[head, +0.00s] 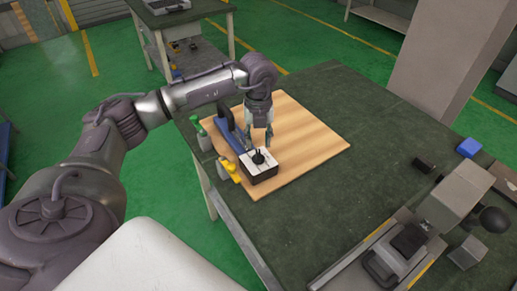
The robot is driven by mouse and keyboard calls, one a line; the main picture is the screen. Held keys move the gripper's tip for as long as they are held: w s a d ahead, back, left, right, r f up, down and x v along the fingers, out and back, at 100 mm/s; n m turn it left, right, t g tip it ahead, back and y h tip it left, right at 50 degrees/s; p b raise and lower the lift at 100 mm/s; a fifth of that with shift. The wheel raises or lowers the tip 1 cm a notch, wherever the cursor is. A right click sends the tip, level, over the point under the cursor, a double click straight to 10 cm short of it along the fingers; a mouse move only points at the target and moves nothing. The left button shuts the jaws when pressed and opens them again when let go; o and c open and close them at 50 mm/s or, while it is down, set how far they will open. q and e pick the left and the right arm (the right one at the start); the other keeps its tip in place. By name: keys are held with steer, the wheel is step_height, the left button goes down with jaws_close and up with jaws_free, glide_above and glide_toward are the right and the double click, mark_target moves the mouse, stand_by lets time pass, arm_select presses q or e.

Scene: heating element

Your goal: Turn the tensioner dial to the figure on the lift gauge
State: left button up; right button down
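A small box (263,174) with a white top and dark sides sits on the wooden board. A black knob (258,157), which looks like the dial, stands on its top. My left gripper (259,145) points down just above and behind the knob, with its fingers apart and nothing visible between them. I cannot tell whether a finger touches the knob. Figures on the dial are too small to read, and I cannot make out a lift gauge. My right gripper is not in view.
The wooden board (310,140) lies on a dark green workbench (345,95). A blue long-handled tool (230,130), a green-topped bottle (197,127) and yellow items (231,171) stand left of the box. A grey machine (400,250) fills the bench's lower right. The board's right side is clear.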

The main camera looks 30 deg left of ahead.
mark_target(259, 153)
arm_select(q)
step_height(259, 153, up, 7)
steer(key=shift+f, duration=0.1)
stand_by(0.3)
